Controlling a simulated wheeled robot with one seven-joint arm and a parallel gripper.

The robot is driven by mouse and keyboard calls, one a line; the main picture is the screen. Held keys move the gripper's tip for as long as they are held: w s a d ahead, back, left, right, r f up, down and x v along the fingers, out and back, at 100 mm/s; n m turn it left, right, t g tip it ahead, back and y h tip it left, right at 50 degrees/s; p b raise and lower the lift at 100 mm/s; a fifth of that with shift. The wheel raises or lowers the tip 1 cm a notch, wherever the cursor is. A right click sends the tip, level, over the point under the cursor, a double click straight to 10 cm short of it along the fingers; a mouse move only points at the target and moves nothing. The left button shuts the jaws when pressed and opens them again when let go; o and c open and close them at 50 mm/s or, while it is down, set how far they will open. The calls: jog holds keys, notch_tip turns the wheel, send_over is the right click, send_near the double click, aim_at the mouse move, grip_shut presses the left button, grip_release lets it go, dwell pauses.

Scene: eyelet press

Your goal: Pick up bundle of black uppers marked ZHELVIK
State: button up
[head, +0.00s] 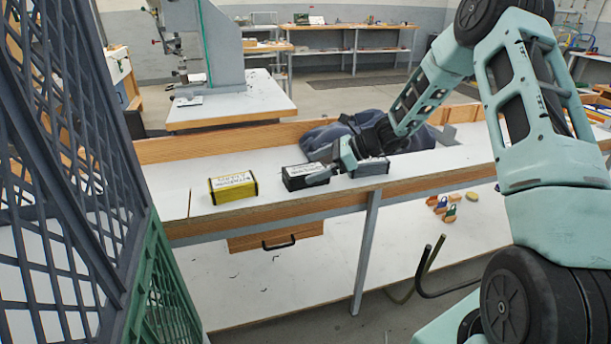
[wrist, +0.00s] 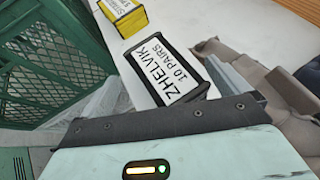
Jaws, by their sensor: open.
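The bundle of black uppers (head: 303,177) lies on the white bench top, near its front edge. In the wrist view the bundle (wrist: 170,72) shows a white label reading ZHELVIK, 10 PAIRS. My gripper (head: 325,172) is open and low at the right end of the black bundle in the head view. I cannot tell whether its fingers touch the bundle. In the wrist view the gripper's body fills the bottom and the bundle lies just beyond it.
A yellow bundle (head: 233,187) lies to the left on the bench, also seen in the wrist view (wrist: 125,15). A grey bundle (head: 370,167) lies to the right, close to my gripper. A dark blue cloth heap (head: 325,135) is behind. Crates (head: 165,285) stand at the left.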

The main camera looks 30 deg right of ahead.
jog(key=shift+x, duration=1.15)
jog(key=c, duration=1.5)
